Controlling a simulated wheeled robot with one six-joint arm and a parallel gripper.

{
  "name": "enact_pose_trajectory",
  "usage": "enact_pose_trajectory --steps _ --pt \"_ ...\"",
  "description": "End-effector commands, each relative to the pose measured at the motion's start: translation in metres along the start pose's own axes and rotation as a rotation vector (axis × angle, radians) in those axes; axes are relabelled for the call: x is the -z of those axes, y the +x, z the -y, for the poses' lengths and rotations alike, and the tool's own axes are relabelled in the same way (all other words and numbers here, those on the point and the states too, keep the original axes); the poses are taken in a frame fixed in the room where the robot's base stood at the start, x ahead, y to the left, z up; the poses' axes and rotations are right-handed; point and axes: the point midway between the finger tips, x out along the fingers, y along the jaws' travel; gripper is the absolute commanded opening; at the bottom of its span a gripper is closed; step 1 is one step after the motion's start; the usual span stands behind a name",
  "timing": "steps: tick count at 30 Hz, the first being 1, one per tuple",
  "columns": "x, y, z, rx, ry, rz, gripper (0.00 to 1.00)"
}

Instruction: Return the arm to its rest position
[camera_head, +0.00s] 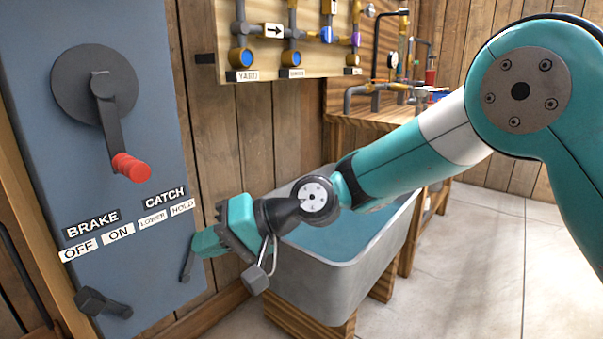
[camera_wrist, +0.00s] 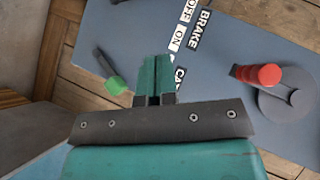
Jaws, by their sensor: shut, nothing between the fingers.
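My teal arm reaches from the right of the head view. My gripper (camera_head: 198,244) is in front of the lower right part of the blue-grey panel (camera_head: 40,150). In the wrist view its teal fingers (camera_wrist: 153,75) are together with nothing between them. A dark lever (camera_head: 187,266) shows just below the fingertips in the head view, partly hidden; I cannot tell whether they touch. The wrist view shows a dark lever with a green end (camera_wrist: 117,85) beside the fingers, with a visible gap between them.
The panel carries a crank with a red handle (camera_head: 130,167), BRAKE and CATCH labels, and another dark lever (camera_head: 103,303) at lower left. A grey water tub (camera_head: 345,280) stands below my forearm. A pipe board (camera_head: 280,65) hangs behind. Open floor (camera_head: 480,260) lies at right.

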Motion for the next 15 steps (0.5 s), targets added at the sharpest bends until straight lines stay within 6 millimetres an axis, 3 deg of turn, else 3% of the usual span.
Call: enact_pose_trajectory --steps 1,5,9,15 --pt "-0.005 -0.029 0.007 -0.066 -0.042 0.002 0.00" --pt "-0.038 -0.099 0.006 -0.265 -0.133 0.049 0.00" --pt "-0.089 -0.167 0.001 -0.453 -0.188 0.120 0.00" --pt "-0.161 -0.230 -0.009 -0.628 -0.203 0.218 0.00"
